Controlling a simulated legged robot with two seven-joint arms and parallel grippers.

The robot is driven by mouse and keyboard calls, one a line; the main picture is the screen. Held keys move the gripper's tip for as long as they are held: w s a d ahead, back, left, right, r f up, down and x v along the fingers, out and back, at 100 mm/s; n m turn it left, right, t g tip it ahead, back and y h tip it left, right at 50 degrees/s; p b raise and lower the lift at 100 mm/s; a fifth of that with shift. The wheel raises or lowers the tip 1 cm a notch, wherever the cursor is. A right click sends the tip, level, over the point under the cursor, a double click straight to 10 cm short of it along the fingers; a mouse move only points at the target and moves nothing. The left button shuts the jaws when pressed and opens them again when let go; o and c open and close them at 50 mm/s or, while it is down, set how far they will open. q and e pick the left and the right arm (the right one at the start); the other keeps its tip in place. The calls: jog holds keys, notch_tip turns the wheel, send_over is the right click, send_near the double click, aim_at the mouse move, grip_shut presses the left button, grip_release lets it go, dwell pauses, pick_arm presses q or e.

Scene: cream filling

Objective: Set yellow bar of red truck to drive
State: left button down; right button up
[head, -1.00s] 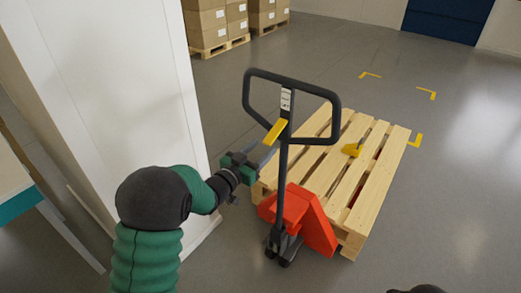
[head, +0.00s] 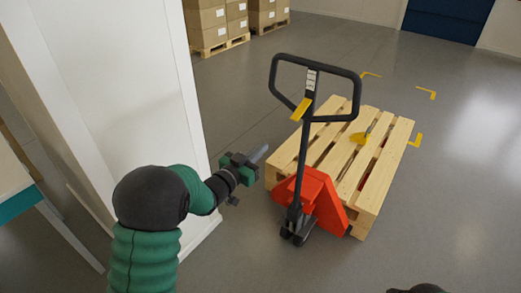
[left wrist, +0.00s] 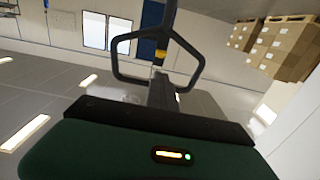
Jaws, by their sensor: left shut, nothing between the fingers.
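The red pallet truck (head: 320,196) stands on the floor with its black loop handle (head: 352,75) raised and leaning. Its yellow bar (head: 301,109) slants down to the left below the label on the handle. My left gripper (head: 262,153) is shut and empty, to the left of the handle shaft and below the yellow bar, apart from both. In the left wrist view the handle loop (left wrist: 118,60) stands ahead, with a small yellow part of the bar (left wrist: 159,55) at the shaft. My right gripper is not in view.
A wooden pallet (head: 385,150) sits over the truck's forks, with a small yellow piece (head: 360,138) on it. A white wall panel (head: 130,90) stands close on the left. Boxes (head: 207,22) are stacked at the back. The floor on the right is clear.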

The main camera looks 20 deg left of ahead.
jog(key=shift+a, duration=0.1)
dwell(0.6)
pick_arm(q)
jog(key=shift+w, duration=0.1)
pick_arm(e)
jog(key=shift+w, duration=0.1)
pick_arm(q)
jog(key=c, duration=2.1)
grip_release()
jog(key=shift+a+f, duration=0.1)
jog(key=shift+a, duration=0.05)
jog(key=o, duration=0.5)
jog(key=shift+a, duration=0.15)
jog(key=o, duration=0.5)
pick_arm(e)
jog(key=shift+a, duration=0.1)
